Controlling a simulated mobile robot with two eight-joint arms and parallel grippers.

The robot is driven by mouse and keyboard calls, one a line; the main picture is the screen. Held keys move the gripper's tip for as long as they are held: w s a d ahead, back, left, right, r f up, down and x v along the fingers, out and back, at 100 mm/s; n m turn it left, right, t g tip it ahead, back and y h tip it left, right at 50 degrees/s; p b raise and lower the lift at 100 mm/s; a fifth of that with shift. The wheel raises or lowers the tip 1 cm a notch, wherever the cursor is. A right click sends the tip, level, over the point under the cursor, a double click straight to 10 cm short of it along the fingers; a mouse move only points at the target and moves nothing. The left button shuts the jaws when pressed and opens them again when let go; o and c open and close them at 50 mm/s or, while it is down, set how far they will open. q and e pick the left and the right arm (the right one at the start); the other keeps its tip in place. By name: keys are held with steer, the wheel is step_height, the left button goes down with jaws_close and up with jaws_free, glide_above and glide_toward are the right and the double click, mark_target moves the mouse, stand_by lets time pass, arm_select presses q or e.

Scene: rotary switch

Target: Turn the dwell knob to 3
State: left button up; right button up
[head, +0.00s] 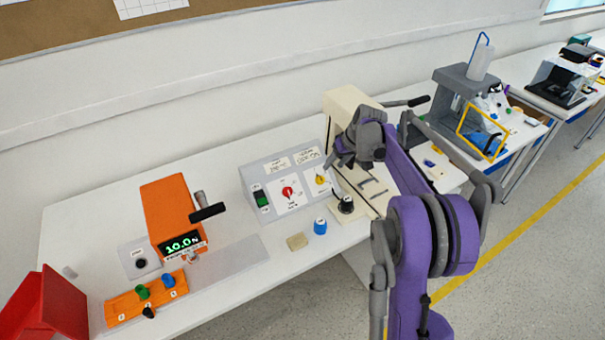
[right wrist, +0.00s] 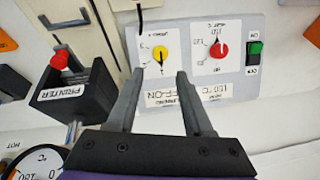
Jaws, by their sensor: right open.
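The grey control box (head: 262,180) stands on the white bench. Its yellow knob (head: 320,180) is at the right end in the head view; it also shows in the right wrist view (right wrist: 160,52), where the picture is upside down. A dark pointer mark is on it; the dial numbers are too small to read surely. A red knob (right wrist: 219,50) with a temperature scale sits beside it. My right gripper (right wrist: 156,74) is open and empty, its fingertips either side of the yellow knob and short of it, apart from it. In the head view my right gripper (head: 343,158) is just above the box's right end. My left gripper is out of view.
A green switch (right wrist: 254,52) is on the same box. A cream machine (head: 345,102) with a black handle stands close behind my right gripper. A blue-capped item (head: 320,226) and a tan block (head: 297,242) lie in front. An orange device (head: 168,205) is at left.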

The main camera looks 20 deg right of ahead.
mark_target(321, 180)
steer(key=x, duration=1.1)
jaws_close()
